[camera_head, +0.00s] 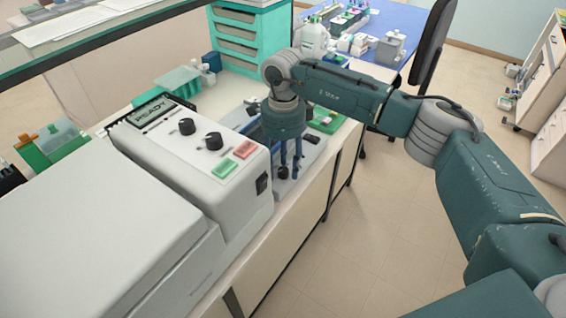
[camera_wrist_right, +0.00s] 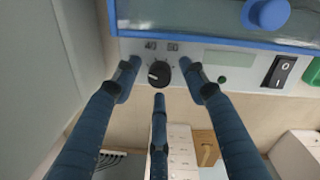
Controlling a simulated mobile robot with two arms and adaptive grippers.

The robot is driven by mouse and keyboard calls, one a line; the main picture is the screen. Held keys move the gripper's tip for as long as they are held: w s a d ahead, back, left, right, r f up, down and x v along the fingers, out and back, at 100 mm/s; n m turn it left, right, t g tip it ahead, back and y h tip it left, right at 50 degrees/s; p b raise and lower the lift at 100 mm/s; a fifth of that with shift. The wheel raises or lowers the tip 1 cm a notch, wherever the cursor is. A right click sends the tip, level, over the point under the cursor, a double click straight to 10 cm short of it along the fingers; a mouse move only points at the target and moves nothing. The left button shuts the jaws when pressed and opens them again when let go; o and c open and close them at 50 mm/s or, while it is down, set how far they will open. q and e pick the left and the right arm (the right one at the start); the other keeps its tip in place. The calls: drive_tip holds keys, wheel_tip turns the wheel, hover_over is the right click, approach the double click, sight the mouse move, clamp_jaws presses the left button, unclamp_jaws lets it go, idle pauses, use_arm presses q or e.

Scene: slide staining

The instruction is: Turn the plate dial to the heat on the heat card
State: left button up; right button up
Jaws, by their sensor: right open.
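The plate dial (camera_wrist_right: 158,73) is a small round black knob with a light mark, on the pale front panel of the plate (camera_wrist_right: 137,52). Two printed numbers stand above it, the left one reading like 40; the other is less clear. My right gripper (camera_wrist_right: 162,84) is open, with fingertips to the left, right and below the dial. I cannot tell if any finger touches it. In the head view the right gripper (camera_head: 287,172) points down at the bench's front edge, hiding much of the plate. I cannot make out a heat card. My left gripper is out of view.
A black rocker switch (camera_wrist_right: 281,71) and a small green button (camera_wrist_right: 222,79) sit right of the dial. A blue knob (camera_wrist_right: 268,12) is above. In the head view a white machine (camera_head: 188,150) with two black knobs stands close left of the gripper. The floor (camera_head: 345,230) is clear.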

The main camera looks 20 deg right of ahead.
drive_tip(key=shift+f, duration=0.25)
clamp_jaws()
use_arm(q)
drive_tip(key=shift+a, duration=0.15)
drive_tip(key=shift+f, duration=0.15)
use_arm(e)
drive_tip(key=m+b, duration=0.2)
drive_tip(key=m, duration=0.1)
drive_tip(key=shift+f, duration=0.1)
drive_tip(key=m+b, duration=0.1)
drive_tip(key=m, duration=0.2)
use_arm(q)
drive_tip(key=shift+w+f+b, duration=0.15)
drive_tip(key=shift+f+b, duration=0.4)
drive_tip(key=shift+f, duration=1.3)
use_arm(e)
drive_tip(key=shift+d+m, duration=0.1)
drive_tip(key=shift+m, duration=1.1)
